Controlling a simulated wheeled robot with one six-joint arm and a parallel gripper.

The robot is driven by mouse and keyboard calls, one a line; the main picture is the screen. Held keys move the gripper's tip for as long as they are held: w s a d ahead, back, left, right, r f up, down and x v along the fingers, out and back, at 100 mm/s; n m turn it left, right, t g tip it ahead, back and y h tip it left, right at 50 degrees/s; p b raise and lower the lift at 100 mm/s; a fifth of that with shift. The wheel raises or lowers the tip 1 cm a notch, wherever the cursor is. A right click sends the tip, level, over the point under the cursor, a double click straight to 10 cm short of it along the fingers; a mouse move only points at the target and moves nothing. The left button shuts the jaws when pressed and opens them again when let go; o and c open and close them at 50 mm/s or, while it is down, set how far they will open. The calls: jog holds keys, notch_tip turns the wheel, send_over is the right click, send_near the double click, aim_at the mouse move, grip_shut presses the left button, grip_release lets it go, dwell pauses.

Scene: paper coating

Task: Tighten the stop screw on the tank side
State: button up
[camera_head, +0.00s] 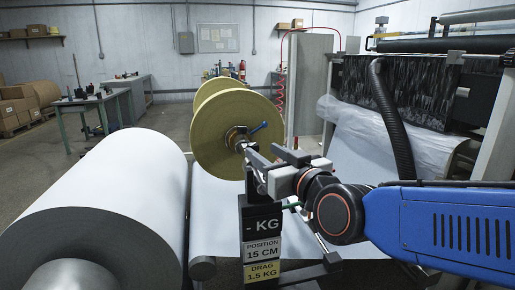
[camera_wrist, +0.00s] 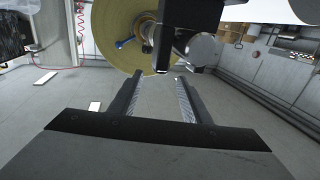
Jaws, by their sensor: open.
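A large yellow reel disc (camera_head: 226,135) stands upright in the middle of the head view, with a metal hub (camera_head: 236,138) at its centre. A small blue-handled lever (camera_head: 258,128) sticks out beside the hub. I cannot tell whether this is the stop screw. The disc (camera_wrist: 108,38) and blue lever (camera_wrist: 124,43) also show at the top of the wrist view. My gripper (camera_head: 250,152) is just in front of the hub in the head view, partly overlapping it. In the wrist view my gripper (camera_wrist: 160,78) has its fingers apart with nothing between them. Contact with the hub is not visible.
A black post with a "- KG", "POSITION 15 CM", "DRAG 1.5 KG" sign (camera_head: 262,247) stands below my gripper. A big white paper roll (camera_head: 120,190) fills the left. A coating machine with a black hose (camera_head: 392,120) is at right. Floor is clear at left-centre.

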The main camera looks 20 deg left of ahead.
jog(key=v, duration=0.6)
jog(key=shift+s, duration=0.15)
jog(key=shift+d+r, duration=0.1)
jog(key=shift+d, duration=0.1)
